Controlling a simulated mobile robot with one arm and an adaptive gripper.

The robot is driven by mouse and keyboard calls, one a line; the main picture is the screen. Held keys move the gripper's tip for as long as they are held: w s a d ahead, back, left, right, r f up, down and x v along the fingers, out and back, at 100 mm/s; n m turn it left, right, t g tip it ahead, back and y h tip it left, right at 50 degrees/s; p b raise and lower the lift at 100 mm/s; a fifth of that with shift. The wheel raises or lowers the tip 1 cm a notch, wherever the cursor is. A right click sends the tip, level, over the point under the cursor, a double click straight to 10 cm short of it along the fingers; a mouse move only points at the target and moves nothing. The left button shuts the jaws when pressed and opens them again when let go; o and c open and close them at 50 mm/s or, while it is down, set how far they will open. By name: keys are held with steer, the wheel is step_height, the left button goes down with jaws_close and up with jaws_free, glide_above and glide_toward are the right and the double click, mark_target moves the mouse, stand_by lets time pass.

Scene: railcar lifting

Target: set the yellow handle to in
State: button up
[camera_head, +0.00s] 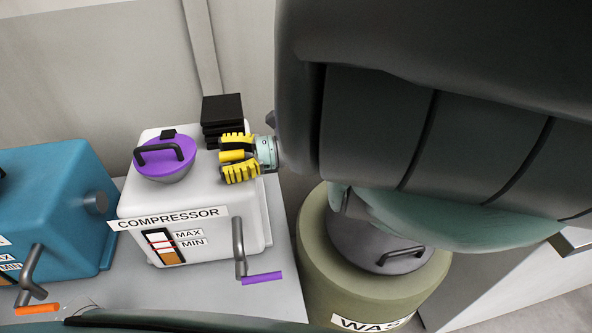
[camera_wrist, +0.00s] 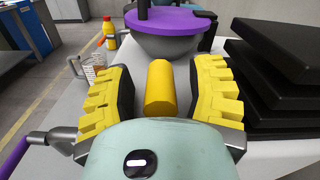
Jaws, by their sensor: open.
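A yellow cylinder (camera_wrist: 158,88), which looks like the yellow handle, lies between the fingers of my gripper (camera_wrist: 160,72) in the wrist view. Gaps show on both sides of it, so neither finger appears to touch it. In the head view the yellow handle (camera_head: 232,156) and my open gripper (camera_head: 226,159) are above the right rear part of the white compressor (camera_head: 190,200). My fingers are yellow with black inner pads and point left. The handle's mounting is hidden, and I cannot tell its in or out position.
A purple-lidded pot (camera_head: 165,158) sits on the compressor left of my gripper. A stack of black plates (camera_head: 221,110) stands close behind. A purple crank handle (camera_head: 262,278) is at the front. A teal machine (camera_head: 45,205) is left; an olive waste drum (camera_head: 330,290) is right.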

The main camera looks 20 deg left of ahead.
mark_target(228, 152)
steer(key=shift+w+d+r, duration=0.1)
steer(key=shift+r, duration=1.35)
steer(key=shift+w+r, duration=0.1)
steer(key=shift+r, duration=1.35)
steer(key=shift+s+r, duration=0.1)
steer(key=shift+r, duration=1.95)
steer(key=shift+d, duration=0.1)
